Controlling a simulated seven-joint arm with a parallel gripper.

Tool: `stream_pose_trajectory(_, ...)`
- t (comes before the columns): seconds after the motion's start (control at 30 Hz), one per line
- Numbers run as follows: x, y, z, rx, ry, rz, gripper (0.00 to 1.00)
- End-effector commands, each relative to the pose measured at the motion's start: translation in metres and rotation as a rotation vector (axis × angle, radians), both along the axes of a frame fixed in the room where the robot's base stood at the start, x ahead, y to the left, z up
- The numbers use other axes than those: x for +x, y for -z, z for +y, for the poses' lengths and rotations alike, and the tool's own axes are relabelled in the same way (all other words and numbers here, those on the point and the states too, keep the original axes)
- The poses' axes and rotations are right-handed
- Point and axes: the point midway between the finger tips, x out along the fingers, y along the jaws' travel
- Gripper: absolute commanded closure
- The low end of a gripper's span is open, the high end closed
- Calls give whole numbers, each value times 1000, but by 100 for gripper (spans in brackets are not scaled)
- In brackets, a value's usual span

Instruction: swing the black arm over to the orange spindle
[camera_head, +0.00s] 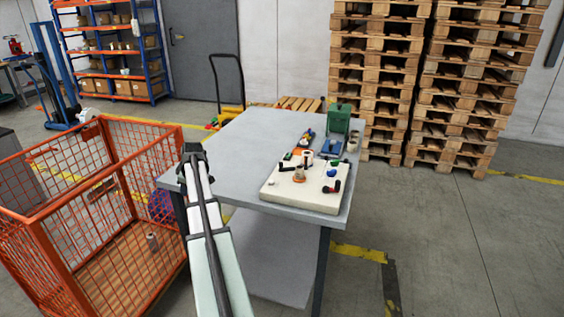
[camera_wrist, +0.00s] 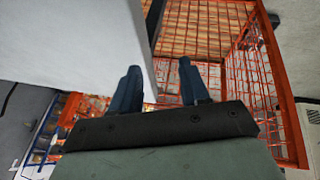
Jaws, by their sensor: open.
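The label rewinder is a cream board (camera_head: 300,198) lying on the near right part of the grey table (camera_head: 238,140). An orange and pale upright piece (camera_head: 299,173), probably the orange spindle, stands on its left half. A black piece with a dark red part (camera_head: 332,187) lies near the board's right edge. It may be the black arm, but it is too small to be sure. My gripper (camera_head: 193,150) is by the table's left edge, well left of the board. In the wrist view my gripper (camera_wrist: 160,86) is open and empty, with the board out of sight.
Small red, blue and green pieces share the board. Behind it stand a green box-shaped device (camera_head: 339,118) and small tools. An orange mesh cage (camera_head: 110,215) stands left of the table, below my gripper. Pallet stacks (camera_head: 376,80) rise behind. The table's left half is clear.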

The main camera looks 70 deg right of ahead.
Motion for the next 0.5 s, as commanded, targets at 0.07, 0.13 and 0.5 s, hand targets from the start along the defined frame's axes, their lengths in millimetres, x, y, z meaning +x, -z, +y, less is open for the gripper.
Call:
stream_pose_trajectory(0.07,-28,-15,-31,22,47,1,55)
stream_pose_trajectory(0.13,-52,-29,-53,42,84,1,55)
stream_pose_trajectory(0.5,-201,-102,-148,151,271,-3,55)
